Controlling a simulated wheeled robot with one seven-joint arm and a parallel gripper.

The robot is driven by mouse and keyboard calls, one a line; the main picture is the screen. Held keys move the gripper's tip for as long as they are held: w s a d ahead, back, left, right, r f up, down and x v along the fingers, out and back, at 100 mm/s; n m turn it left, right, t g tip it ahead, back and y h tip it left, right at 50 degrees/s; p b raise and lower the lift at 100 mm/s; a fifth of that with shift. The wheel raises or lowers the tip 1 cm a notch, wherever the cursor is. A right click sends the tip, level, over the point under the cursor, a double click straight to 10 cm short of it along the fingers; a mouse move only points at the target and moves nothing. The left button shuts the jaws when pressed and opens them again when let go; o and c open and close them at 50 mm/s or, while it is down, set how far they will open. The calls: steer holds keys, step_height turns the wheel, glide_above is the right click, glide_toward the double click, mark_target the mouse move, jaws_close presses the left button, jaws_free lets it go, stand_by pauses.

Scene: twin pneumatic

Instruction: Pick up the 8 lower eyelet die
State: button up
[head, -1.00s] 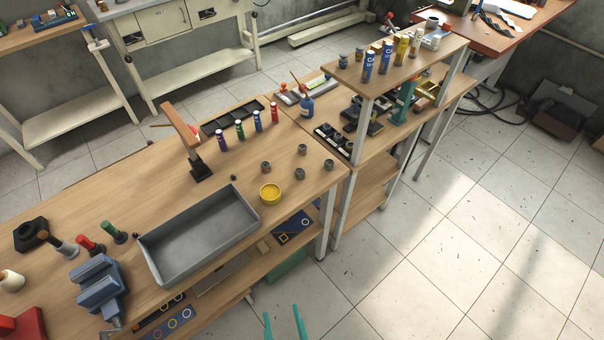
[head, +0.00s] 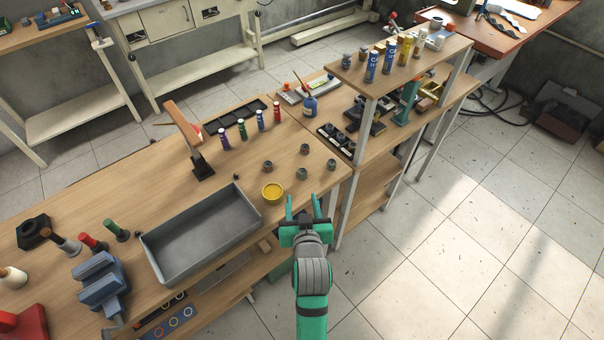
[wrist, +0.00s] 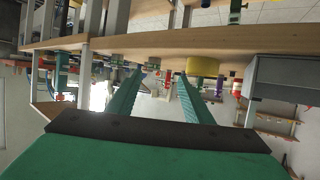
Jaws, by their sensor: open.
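Several small grey metal dies stand on the front right part of the wooden bench in the head view. One is at the left (head: 267,166), one at the back (head: 304,149), one in front (head: 302,174) and one at the right (head: 331,165). No number is readable, so I cannot tell which is the 8 lower eyelet die. My gripper (head: 302,206) is open and empty at the bench's front edge, a little in front of the dies. In the wrist view the scene is upside down, with my fingers (wrist: 160,80) spread apart.
A yellow round container (head: 273,193) stands left of the front die. A grey metal tray (head: 249,214) lies farther left. Small coloured bottles (head: 242,129) stand behind. A shelf unit (head: 400,70) rises at the right. Open floor lies right of my arm.

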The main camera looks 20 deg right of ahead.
mark_target(302, 170)
steer(key=x, duration=0.4)
steer(key=d+r+x, duration=0.1)
steer(key=x, duration=0.3)
steer(key=r+x, duration=0.1)
steer(key=x, duration=0.3)
steer(key=shift+w+d+r, duration=0.1)
steer(key=shift+w+d, duration=0.15)
steer(key=shift+c, duration=0.3)
jaws_close()
